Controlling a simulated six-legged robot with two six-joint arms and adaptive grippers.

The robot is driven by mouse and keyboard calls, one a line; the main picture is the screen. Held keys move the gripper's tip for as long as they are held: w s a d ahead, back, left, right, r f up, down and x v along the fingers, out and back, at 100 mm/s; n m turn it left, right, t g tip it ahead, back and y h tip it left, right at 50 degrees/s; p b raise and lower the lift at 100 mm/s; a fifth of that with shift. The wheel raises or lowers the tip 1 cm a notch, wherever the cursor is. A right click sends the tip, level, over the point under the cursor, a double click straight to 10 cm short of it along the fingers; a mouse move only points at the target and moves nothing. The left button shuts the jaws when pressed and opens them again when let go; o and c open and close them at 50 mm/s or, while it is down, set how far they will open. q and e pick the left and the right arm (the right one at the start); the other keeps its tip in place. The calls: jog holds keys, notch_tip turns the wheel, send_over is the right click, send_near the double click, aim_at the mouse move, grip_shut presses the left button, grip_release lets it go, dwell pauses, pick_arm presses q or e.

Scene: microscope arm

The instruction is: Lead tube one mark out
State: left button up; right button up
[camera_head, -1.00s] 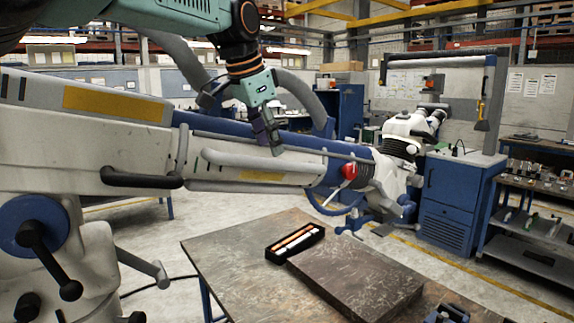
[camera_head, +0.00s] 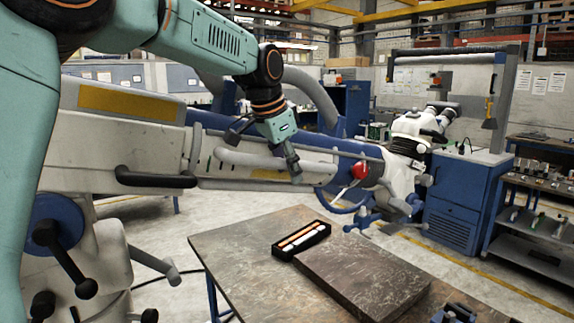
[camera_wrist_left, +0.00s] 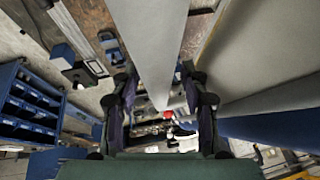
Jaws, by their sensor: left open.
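The microscope arm's grey tube (camera_head: 245,160) runs along the side of the white and blue boom. My left gripper (camera_head: 294,170) comes down from above at the tube's right end in the head view. In the left wrist view, a long pale grey tube (camera_wrist_left: 152,45) runs down the middle between the two open dark fingers of my left gripper (camera_wrist_left: 160,112). I cannot tell whether the fingers touch it. No marks on the tube are readable. My right gripper is not in view.
The boom carries a black handle (camera_head: 155,179), a red knob (camera_head: 360,170) and a white microscope head (camera_head: 412,140) at its far end. Below stands a worn table (camera_head: 235,252) with a black tray (camera_head: 300,229) of orange and white sticks and a dark slab (camera_head: 365,278).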

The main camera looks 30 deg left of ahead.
pick_arm(q)
jog(key=shift+s+d+r, duration=0.15)
jog(key=shift+s+d, duration=0.05)
jog(key=shift+w+d, duration=0.1)
jog(key=shift+w, duration=0.25)
jog(key=c, duration=0.3)
jog(key=shift+w+a+f, duration=0.2)
jog(key=shift+w+f, duration=0.05)
jog(key=c, duration=0.3)
jog(key=shift+s+r, duration=0.15)
jog(key=shift+s, duration=0.05)
grip_shut()
